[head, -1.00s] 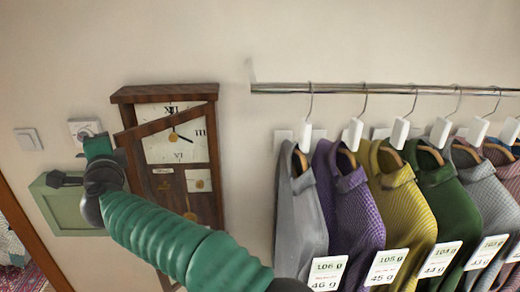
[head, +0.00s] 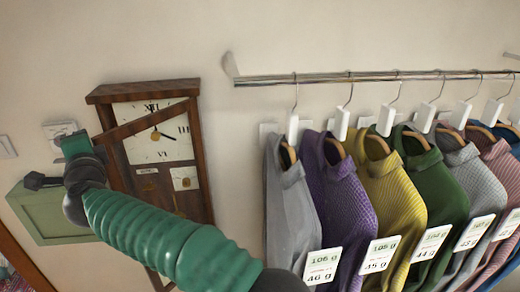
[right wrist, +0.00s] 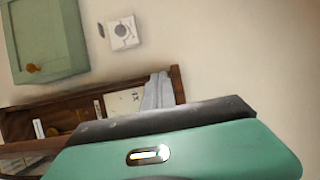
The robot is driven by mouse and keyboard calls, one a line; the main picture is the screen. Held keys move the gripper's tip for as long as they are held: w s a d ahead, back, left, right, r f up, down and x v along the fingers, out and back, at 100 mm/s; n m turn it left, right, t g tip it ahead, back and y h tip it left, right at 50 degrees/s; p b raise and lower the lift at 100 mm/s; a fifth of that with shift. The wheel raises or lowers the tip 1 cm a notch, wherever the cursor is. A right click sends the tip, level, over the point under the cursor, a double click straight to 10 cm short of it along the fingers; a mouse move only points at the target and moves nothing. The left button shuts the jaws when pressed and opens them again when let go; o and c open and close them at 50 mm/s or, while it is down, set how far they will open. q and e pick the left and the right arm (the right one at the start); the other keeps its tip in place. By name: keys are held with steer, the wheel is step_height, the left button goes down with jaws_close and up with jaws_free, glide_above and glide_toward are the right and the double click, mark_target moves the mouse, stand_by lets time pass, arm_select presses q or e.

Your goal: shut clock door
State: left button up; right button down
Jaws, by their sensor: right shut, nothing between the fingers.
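The wall clock (head: 198,170) has a dark wooden case and a white dial. Its wooden-framed door (head: 145,122) stands open, swung out from the case, with its top rail slanting across the dial. In the right wrist view the clock (right wrist: 90,104) lies at lower left, partly behind the gripper's green and black body. I cannot tell whether the gripper touches the door. My left gripper is not in view.
A green wall box (head: 55,215) hangs left of the clock, close behind the gripper. A white wall plate (head: 60,130) is above it and a light switch (head: 6,147) further left. A metal rail (head: 370,78) with several shirts is at right. Bare wall separates clock and shirts.

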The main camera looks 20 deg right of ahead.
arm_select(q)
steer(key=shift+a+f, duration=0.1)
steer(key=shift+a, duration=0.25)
arm_select(e)
steer(key=shift+a, duration=0.35)
steer(key=shift+d, duration=0.1)
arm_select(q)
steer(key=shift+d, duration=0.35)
arm_select(e)
steer(key=shift+d, duration=0.3)
